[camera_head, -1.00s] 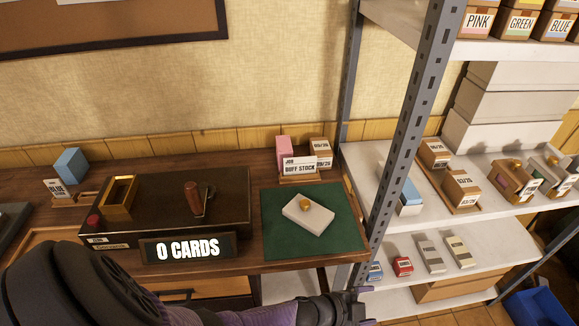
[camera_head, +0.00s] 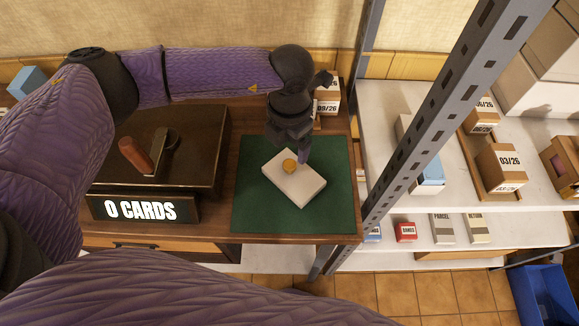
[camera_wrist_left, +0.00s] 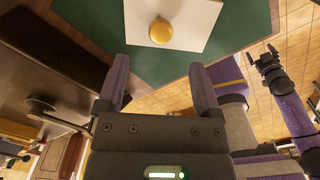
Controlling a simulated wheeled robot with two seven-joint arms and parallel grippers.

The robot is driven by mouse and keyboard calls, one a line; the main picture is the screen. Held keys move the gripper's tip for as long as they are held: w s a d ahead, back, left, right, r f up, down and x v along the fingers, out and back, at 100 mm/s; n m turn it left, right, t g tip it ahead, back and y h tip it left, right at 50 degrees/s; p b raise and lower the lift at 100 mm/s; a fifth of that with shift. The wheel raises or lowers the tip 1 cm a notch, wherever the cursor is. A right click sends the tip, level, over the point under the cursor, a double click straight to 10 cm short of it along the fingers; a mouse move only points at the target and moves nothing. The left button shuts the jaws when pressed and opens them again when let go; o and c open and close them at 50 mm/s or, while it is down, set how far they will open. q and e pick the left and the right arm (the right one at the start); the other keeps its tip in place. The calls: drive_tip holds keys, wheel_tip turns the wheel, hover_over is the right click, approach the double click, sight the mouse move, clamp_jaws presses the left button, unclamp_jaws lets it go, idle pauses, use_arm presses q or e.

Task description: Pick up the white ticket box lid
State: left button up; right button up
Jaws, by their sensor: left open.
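The white ticket box lid (camera_head: 296,186) is a pale flat block with a round yellow knob (camera_head: 289,165) on top. It lies on the green mat (camera_head: 333,217), turned at an angle. My left gripper (camera_head: 291,154) hangs at the lid's far side, close to the knob, its fingers partly hidden by its own wrist. In the left wrist view the lid (camera_wrist_left: 190,18) and knob are at the top edge, beyond the two spread, empty fingertips (camera_wrist_left: 158,68). A dark gripper (camera_wrist_left: 268,66), apparently my right one, shows small at the right there; its jaws are unclear.
A dark press with a red-brown handle (camera_head: 135,155) and a "0 CARDS" sign (camera_head: 140,209) stands left of the mat. A grey shelf post (camera_head: 440,110) rises at the right, before shelves of small boxes. A labelled box (camera_head: 328,97) stands behind my left gripper.

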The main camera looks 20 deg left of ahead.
sight(290, 164)
use_arm(q)
wheel_tip(290, 164, down, 6)
drive_tip(key=shift+r+b, duration=0.1)
drive_tip(key=shift+b, duration=0.3)
clamp_jaws()
